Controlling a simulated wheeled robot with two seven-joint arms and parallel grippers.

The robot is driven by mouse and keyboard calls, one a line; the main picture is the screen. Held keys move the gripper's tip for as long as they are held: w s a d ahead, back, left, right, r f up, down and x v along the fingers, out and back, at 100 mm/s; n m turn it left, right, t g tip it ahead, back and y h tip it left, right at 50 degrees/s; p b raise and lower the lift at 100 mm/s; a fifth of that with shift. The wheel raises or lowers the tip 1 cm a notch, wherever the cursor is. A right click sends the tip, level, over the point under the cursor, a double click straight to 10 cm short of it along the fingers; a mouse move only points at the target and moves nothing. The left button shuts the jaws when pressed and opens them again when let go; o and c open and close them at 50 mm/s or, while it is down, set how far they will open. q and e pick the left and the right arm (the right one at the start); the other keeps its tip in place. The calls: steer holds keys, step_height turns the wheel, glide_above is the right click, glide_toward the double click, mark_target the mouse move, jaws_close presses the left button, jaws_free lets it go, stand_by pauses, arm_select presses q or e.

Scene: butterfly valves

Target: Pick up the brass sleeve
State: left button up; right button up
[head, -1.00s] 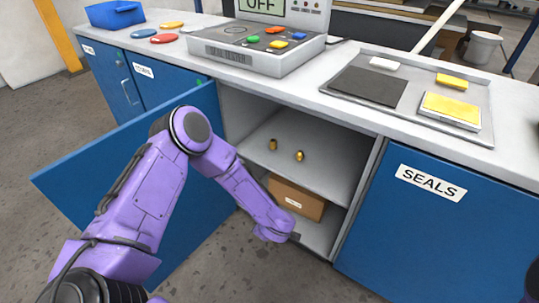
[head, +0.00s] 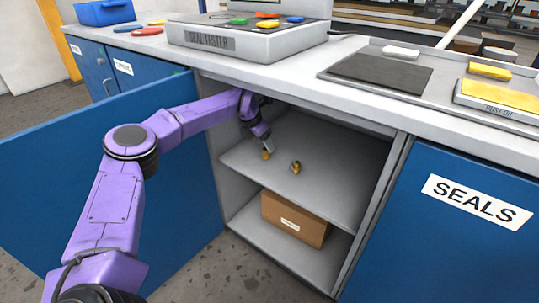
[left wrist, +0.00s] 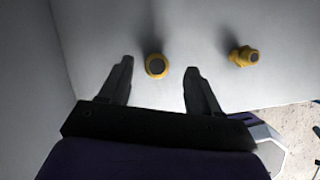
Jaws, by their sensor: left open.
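Two small brass pieces stand on the middle shelf of the open cabinet. The left one (head: 266,155) is plain and round, with a dark round top in the left wrist view (left wrist: 156,66), and looks like the brass sleeve. The right one (head: 295,167) has a more uneven, knobbed outline in the left wrist view (left wrist: 243,56). My left gripper (head: 267,146) is inside the cabinet, close at the left piece. In the left wrist view its open fingers (left wrist: 160,68) point toward that piece, which shows between the fingertips. Contact cannot be told. My right gripper is out of view.
The shelf (head: 325,185) has grey walls and the worktop (head: 350,117) above it. A cardboard box (head: 294,218) sits on the lower level. The blue door (head: 60,190) stands open at left, behind my arm. The shelf's right side is clear.

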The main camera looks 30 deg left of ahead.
mark_target(265, 149)
arm_select(q)
steer(key=x, duration=0.3)
steer(key=b+x, duration=0.1)
steer(key=shift+s+a+f, duration=0.15)
steer(key=shift+a+f, duration=0.1)
steer(key=shift+f, duration=0.05)
jaws_close()
